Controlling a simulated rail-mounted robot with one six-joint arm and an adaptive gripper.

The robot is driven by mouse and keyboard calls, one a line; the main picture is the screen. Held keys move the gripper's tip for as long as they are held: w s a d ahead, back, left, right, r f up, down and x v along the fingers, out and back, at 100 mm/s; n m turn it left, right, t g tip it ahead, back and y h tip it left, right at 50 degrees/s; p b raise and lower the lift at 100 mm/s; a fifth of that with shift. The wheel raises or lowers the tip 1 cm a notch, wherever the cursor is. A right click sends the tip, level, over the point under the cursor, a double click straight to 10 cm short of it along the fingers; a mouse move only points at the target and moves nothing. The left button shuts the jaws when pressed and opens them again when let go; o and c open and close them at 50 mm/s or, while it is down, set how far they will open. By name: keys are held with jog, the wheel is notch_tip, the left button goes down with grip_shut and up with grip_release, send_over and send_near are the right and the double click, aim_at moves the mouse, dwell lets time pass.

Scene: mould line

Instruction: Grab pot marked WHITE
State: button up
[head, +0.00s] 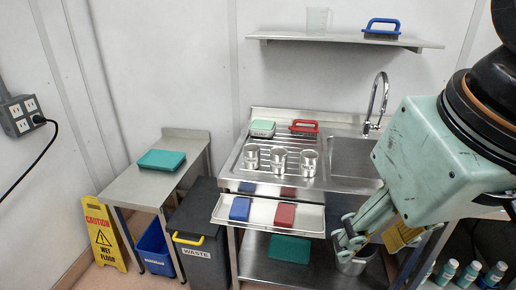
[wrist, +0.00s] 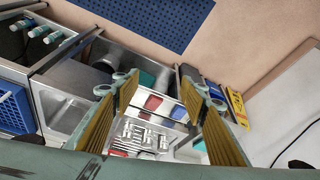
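Three small metal pots stand in a row on the steel draining board: a left pot (head: 252,157), a middle pot (head: 279,160) and a right pot (head: 309,162). Any markings are too small to read, so I cannot tell which is WHITE. In the wrist view the pots look small and far off, between my fingers. My gripper (head: 368,238) is open and empty, its yellow-padded fingers spread wide in the wrist view (wrist: 157,85). In the head view it hangs in front of the sink unit, right of the pots and apart from them.
The sink basin (head: 352,155) and tap (head: 377,100) are right of the pots. Behind them lie a green-and-white box (head: 262,128) and a red-handled brush (head: 304,127). A front ledge (head: 311,218) holds a blue block (head: 240,209) and a red block (head: 285,214). A metal bucket (head: 352,266) stands low.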

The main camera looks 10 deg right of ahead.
jog(key=o, duration=0.6)
